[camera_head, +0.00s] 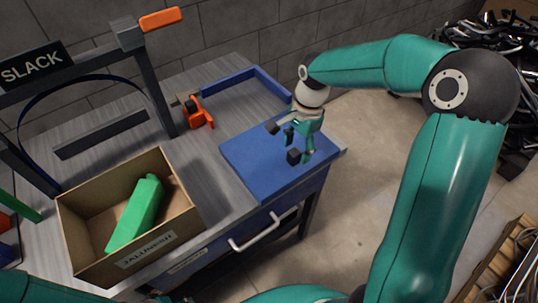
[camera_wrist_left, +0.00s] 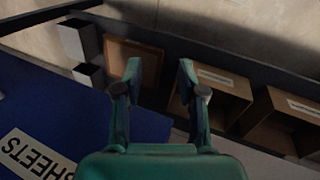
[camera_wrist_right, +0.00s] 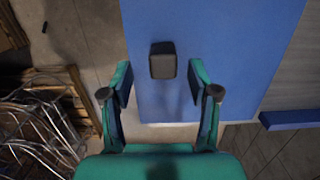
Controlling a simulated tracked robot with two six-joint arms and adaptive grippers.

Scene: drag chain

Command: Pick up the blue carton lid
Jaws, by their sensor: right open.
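The blue carton lid (camera_head: 250,165) is a flat blue panel lying on the right end of the grey table. A dark knob-like block (camera_wrist_right: 162,60) stands up from the lid in the right wrist view. My right gripper (camera_wrist_right: 160,82) is open over the lid, near its right end in the head view. The block shows ahead of the gap between its fingers, and nothing is held. My left gripper (camera_wrist_left: 156,75) is open and empty in the left wrist view. Its fingers do not show in the head view.
A cardboard box (camera_head: 80,225) holding a green piece (camera_head: 138,212) stands left of the lid. An orange clamp (camera_head: 198,112) and a blue rail (camera_head: 235,82) lie behind it. A SLACK-labelled frame stands at the back left. Cables (camera_wrist_right: 40,125) lie beyond the table.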

